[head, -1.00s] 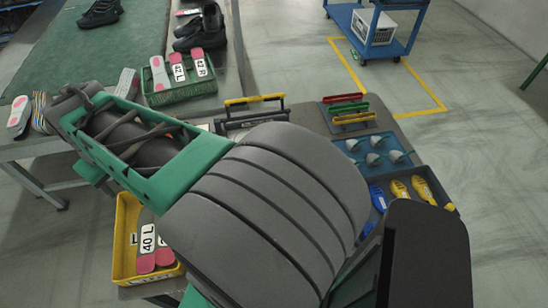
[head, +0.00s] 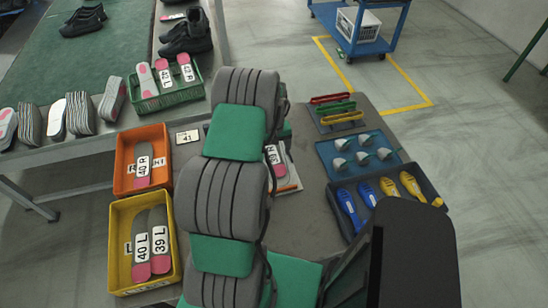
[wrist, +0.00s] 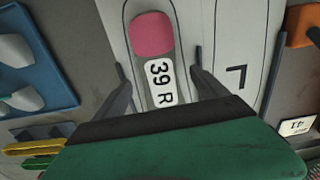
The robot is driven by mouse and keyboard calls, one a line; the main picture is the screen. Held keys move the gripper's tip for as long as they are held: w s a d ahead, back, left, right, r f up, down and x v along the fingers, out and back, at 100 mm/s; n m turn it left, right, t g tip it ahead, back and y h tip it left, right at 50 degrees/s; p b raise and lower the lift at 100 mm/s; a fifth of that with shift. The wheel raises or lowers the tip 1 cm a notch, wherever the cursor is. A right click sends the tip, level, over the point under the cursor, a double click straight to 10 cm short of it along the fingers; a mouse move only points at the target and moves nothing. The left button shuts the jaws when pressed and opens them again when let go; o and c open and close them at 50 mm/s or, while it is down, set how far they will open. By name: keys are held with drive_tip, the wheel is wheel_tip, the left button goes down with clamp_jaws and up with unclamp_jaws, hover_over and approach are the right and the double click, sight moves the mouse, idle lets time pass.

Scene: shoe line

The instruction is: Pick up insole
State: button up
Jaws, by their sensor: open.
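A grey insole with a pink end and a "39 R" label (wrist: 158,85) lies on a pale board with foot outlines and an "L" mark (wrist: 237,45) in the wrist view. My gripper (wrist: 160,62) is open, with one dark finger on each side of this insole. I cannot tell whether the fingers touch it. In the head view my arm hides the gripper and most of the board (head: 291,186); a pink-ended insole (head: 272,156) shows beside the arm.
An orange bin (head: 119,165) and a yellow bin (head: 117,245) hold labelled insoles at left. A "41" card (head: 187,136) lies beside them. At right are a blue tray with grey pieces (head: 328,165), a dark tray with shoe-shaped tools (head: 427,185) and coloured handles (head: 337,107).

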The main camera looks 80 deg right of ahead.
drive_tip(key=shift+f, duration=0.8)
drive_tip(key=shift+w, duration=0.1)
drive_tip(key=c, duration=1.4)
drive_tip(key=shift+r, duration=0.15)
